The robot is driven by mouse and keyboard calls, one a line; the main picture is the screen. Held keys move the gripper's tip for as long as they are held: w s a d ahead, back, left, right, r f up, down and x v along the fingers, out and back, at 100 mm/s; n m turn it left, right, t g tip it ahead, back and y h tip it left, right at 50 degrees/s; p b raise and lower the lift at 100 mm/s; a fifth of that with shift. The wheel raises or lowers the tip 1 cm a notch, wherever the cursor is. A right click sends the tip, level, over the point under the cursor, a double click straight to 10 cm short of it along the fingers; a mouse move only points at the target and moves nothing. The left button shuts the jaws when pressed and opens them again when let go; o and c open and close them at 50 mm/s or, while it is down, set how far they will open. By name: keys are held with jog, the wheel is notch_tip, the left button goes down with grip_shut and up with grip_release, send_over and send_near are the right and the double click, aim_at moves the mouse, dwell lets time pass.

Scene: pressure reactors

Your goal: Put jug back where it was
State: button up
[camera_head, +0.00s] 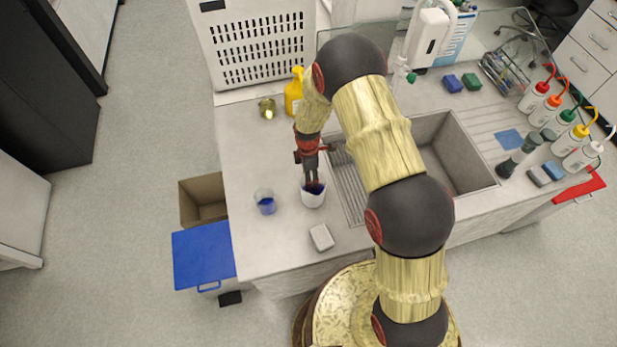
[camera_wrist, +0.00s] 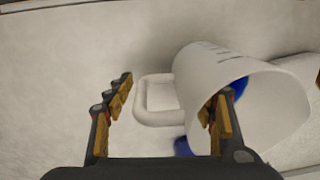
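The white jug (camera_head: 312,198) stands upright on the counter left of the sink. In the wrist view the jug (camera_wrist: 200,62) shows its open mouth, with some blue visible at it, and its loop handle (camera_wrist: 150,102) pointing left. My gripper (camera_head: 314,186) is right over the jug in the head view. In the wrist view my gripper (camera_wrist: 170,100) is open, its fingers spread on either side of the handle. The right finger overlaps the jug's rim; whether it is inside the mouth or touching the wall I cannot tell. The handle is hidden in the head view.
A glass beaker of blue liquid (camera_head: 265,202) stands left of the jug. A pale block (camera_head: 321,237) lies in front. A yellow bottle (camera_head: 293,95) and small brass-coloured container (camera_head: 267,107) are behind. The sink (camera_head: 455,160) is right; several wash bottles (camera_head: 568,138) stand beyond.

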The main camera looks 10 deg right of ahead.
jog(key=shift+r, duration=0.1)
jog(key=r, duration=1.2)
jog(key=shift+w+r, duration=0.25)
jog(key=shift+w, duration=0.1)
jog(key=s+d+r+m+t, duration=0.1)
jog(key=s+d+r+m, duration=0.2)
jog(key=r, duration=0.8)
jog(key=s+d+r+m+t, duration=0.15)
jog(key=s+r+m, duration=0.3)
jog(key=r, duration=0.75)
jog(key=s+r+m+t, duration=0.1)
jog(key=s+r+m, duration=0.2)
jog(key=s, duration=0.3)
jog(key=s+d+r+m+t, duration=0.1)
jog(key=s+r+m, duration=0.3)
jog(key=s, duration=0.2)
jog(key=s+d+r+m+t, duration=0.1)
jog(key=s+r+m, duration=0.3)
jog(key=s, duration=0.2)
jog(key=shift+s+d+r+t, duration=0.2)
jog(key=shift+s+t, duration=0.15)
jog(key=shift+s, duration=0.05)
jog(key=shift+f+b, duration=0.1)
jog(key=shift+b, duration=0.2)
